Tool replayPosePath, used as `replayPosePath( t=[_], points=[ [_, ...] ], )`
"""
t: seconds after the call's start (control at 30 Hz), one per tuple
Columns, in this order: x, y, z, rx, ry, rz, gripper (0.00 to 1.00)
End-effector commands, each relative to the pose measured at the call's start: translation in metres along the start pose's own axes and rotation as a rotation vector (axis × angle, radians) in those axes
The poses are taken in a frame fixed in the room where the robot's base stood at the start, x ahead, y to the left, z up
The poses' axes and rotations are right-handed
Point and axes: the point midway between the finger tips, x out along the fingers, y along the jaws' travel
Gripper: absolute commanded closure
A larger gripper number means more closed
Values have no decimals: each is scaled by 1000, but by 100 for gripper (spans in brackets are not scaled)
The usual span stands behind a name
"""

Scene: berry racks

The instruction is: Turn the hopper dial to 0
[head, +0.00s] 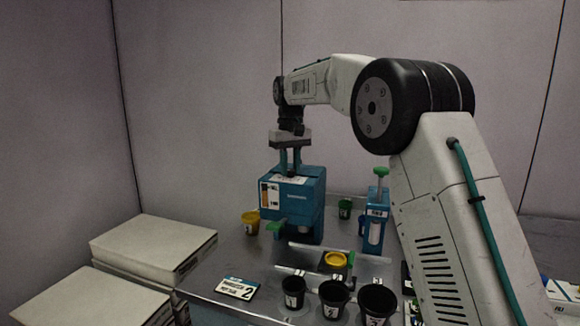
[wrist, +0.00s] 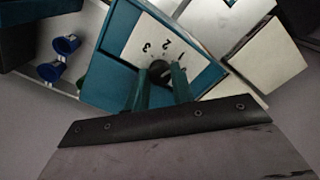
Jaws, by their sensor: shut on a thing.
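The hopper is a blue box (head: 308,200) on the grey bench in the head view, with a green lever low on its front. Its top carries a white dial plate (wrist: 135,45) marked 1, 2 and 3 in the wrist view. The dark round dial knob (wrist: 159,70) sits at the plate's middle. My gripper (head: 290,164) points straight down over the hopper's top. In the wrist view its two green fingers (wrist: 162,88) are shut on the knob, one on each side. The 0 mark and the knob's pointer are hidden or too dark to read.
Right of the hopper stands a blue dispenser (head: 375,222) with a green plunger. White boxes (head: 153,245) are stacked at left.

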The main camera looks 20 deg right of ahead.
Motion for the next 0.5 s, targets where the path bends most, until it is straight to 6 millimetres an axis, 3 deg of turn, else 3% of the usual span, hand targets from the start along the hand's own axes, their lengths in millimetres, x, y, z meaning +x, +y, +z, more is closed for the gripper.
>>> replayPosePath(
  t=[0.5],
  points=[
    [0,-1,0,483,-2,-1,99]
  ],
)
